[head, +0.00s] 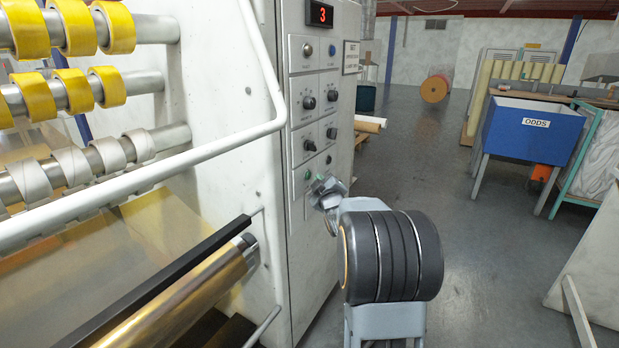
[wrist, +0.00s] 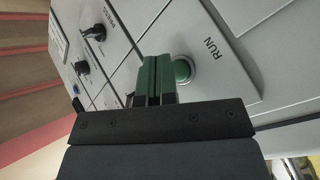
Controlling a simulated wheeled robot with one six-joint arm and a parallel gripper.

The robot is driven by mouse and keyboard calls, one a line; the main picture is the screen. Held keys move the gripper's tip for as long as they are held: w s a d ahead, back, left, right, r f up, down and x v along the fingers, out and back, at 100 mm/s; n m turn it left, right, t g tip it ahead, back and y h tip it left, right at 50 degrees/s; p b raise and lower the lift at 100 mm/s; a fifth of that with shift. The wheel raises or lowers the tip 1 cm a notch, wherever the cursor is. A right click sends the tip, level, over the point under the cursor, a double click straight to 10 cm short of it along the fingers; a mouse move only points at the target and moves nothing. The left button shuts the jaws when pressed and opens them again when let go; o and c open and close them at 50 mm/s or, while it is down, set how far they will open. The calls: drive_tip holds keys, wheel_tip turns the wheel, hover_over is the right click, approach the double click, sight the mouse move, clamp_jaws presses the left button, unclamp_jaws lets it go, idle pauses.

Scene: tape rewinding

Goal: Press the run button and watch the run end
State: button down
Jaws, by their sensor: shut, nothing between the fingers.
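The control panel (head: 315,130) is on the side of the pale machine cabinet. In the wrist view the green run button (wrist: 183,71) shows beside the label RUN, in a pale ring. My gripper (wrist: 157,62) is shut and empty, with its green-padded fingertips next to the button and partly over its edge in the picture. I cannot tell whether they touch it. In the head view my gripper (head: 316,187) is at the lower part of the panel, beside a small green spot. A red display (head: 320,13) above reads 3.
Several knobs (head: 309,102) stick out of the panel above my gripper. A white rail (head: 150,170) runs in front of rollers with yellow tape rolls (head: 105,85) at left. A blue ODDS bin (head: 535,128) stands at right. The floor (head: 425,140) between is clear.

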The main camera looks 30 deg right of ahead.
drive_tip(key=shift+s+d, duration=0.4)
drive_tip(key=shift+s, duration=0.35)
drive_tip(key=shift+s+d, duration=0.4)
drive_tip(key=shift+s, duration=0.35)
drive_tip(key=shift+s+d, duration=0.4)
drive_tip(key=shift+s, duration=0.35)
drive_tip(key=s+a+r+m+g+y+p, duration=0.1)
drive_tip(key=s+a+r+m+g+p, duration=0.15)
drive_tip(key=a+r+p, duration=0.35)
drive_tip(key=s+a+r+m+g+y+p, duration=0.1)
drive_tip(key=s+a+r+m+g+p, duration=0.15)
drive_tip(key=a+p, duration=0.45)
drive_tip(key=s+a+r+g+y+p, duration=0.2)
drive_tip(key=s+a+g+p, duration=0.2)
drive_tip(key=s, duration=0.5)
drive_tip(key=s+a+r+m+g+y+p, duration=0.1)
drive_tip(key=s+a+r+g+y+p, duration=0.1)
drive_tip(key=s+a+g+p, duration=0.3)
drive_tip(key=s+a+r+p, duration=0.1)
drive_tip(key=s+a+p, duration=0.1)
drive_tip(key=s+a, duration=0.2)
drive_tip(key=shift+a+p, duration=0.35)
drive_tip(key=shift+a, duration=0.65)
drive_tip(key=shift+r, duration=0.1)
